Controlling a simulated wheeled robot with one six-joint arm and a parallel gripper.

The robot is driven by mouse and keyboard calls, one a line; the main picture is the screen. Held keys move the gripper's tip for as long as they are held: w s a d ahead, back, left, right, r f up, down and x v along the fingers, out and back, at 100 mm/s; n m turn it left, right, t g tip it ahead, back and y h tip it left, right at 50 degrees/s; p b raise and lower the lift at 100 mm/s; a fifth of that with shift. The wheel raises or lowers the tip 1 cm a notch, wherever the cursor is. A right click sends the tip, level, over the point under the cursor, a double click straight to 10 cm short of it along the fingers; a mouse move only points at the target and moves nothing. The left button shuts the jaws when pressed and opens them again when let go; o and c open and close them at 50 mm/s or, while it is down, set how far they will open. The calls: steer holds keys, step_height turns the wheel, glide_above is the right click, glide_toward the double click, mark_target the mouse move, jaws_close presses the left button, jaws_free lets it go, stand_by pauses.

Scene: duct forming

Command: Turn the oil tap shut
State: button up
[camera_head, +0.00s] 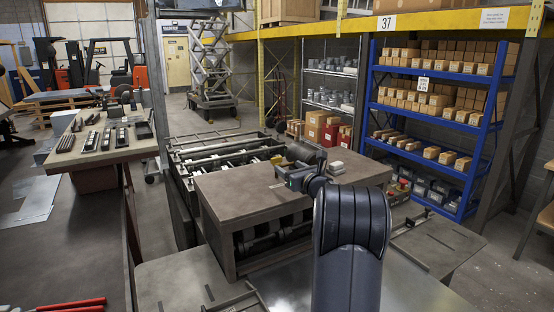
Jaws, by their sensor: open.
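My arm reaches up from the bottom of the head view, and my gripper (281,172) is small and dark over the top of the brown machine housing (235,188). The jaws are open, with nothing seen between them. I cannot make out the oil tap; it may be hidden behind my arm or too small to tell. A small pale block (336,168) lies on the housing to the right of my wrist.
Roller bed rails (215,146) lie behind the housing. A bench with dark tools (100,140) stands at left, and red-handled tools (70,306) lie at bottom left. A blue shelf with boxes (440,105) stands at right. The floor beyond the machine is partly clear.

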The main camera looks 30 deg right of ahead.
mark_target(277, 159)
steer(key=w+p, duration=0.2)
steer(key=w, duration=0.5)
steer(key=shift+d, duration=0.15)
steer(key=shift+s, duration=0.1)
steer(key=shift+c, duration=0.5)
steer(key=c, duration=0.9)
